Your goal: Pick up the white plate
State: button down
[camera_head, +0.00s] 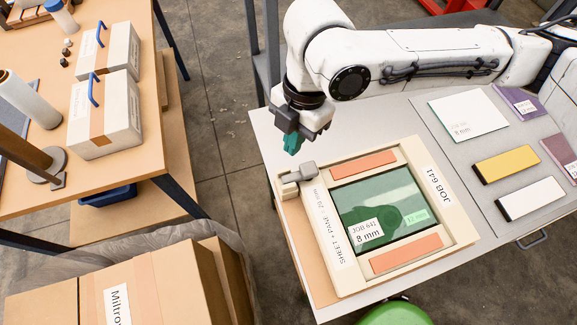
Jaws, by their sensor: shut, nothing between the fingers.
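A square white plate (468,114) marked 8 mm, with a dark green edge, lies flat on the grey mat at the upper right. A smaller white rectangular plate (531,199) with a black end lies lower right, below a similar yellow one (507,165). I cannot tell from looks alone which one the task names. My gripper (292,145) is shut and empty, pointing down over the table's upper left part. It is well left of both white plates and apart from them.
A cream JOB 641 frame (447,222) holds a green pane (383,209) and salmon strips, with a grey clamp (300,174) at its corner. Purple cards (518,101) lie at the right. A wooden bench (150,155) with boxes stands left, and cardboard boxes (160,285) are at the lower left.

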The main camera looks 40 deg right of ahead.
aim_at(513, 206)
jog(key=k, duration=1)
